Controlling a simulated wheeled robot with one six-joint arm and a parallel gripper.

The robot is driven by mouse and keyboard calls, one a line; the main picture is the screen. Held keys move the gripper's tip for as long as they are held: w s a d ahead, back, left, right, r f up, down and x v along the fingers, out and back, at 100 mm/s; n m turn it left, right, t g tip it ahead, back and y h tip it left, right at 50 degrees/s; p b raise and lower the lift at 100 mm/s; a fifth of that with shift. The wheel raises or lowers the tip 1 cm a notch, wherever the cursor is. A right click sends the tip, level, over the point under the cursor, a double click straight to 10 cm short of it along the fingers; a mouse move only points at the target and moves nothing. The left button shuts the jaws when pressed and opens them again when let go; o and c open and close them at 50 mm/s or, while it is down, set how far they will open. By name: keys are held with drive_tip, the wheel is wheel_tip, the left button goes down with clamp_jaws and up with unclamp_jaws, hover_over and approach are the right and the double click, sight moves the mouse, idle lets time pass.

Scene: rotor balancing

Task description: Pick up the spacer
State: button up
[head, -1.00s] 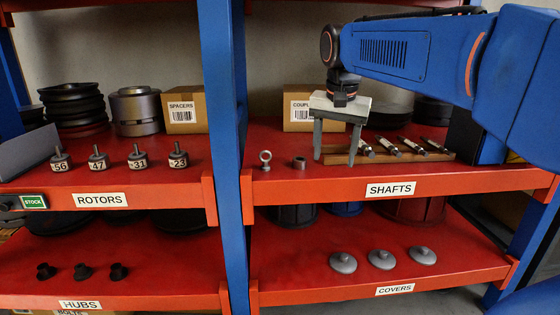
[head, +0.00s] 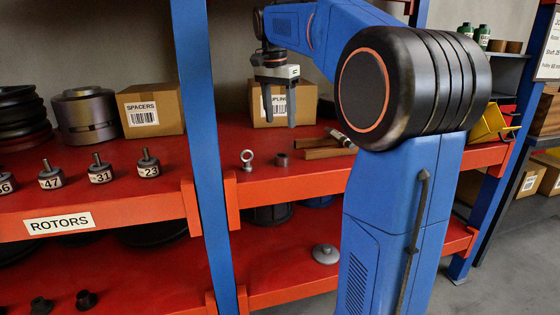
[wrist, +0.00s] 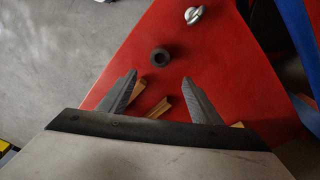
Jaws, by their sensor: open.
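The spacer (head: 282,160), a small dark grey ring, stands on the red upper shelf beside a metal eyebolt (head: 247,160). In the wrist view the spacer (wrist: 160,57) shows its round hole from above, a little beyond the fingertips and between their lines. My gripper (head: 279,120) is open and empty, pointing down above the shelf in front of the couplings box. Its two grey fingers (wrist: 159,77) also show in the wrist view, apart from the spacer.
The eyebolt (wrist: 194,15) lies close to the spacer. A wooden shaft rack (head: 325,152) is on the right, partly hidden by my arm. The couplings box (head: 262,112) stands behind my gripper. A blue upright (head: 190,60) is left of the eyebolt.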

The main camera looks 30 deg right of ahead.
hover_over(281, 156)
drive_tip(key=f, duration=0.7)
drive_tip(key=shift+w+d+f, duration=0.2)
drive_tip(key=shift+d+f, duration=0.05)
drive_tip(key=shift+f, duration=0.05)
drive_tip(key=shift+s+a+f, duration=0.1)
drive_tip(key=shift+a+f, duration=0.05)
drive_tip(key=shift+f, duration=2.45)
drive_tip(key=shift+c, duration=0.2)
drive_tip(key=c, duration=1.3)
drive_tip(key=shift+r, duration=0.15)
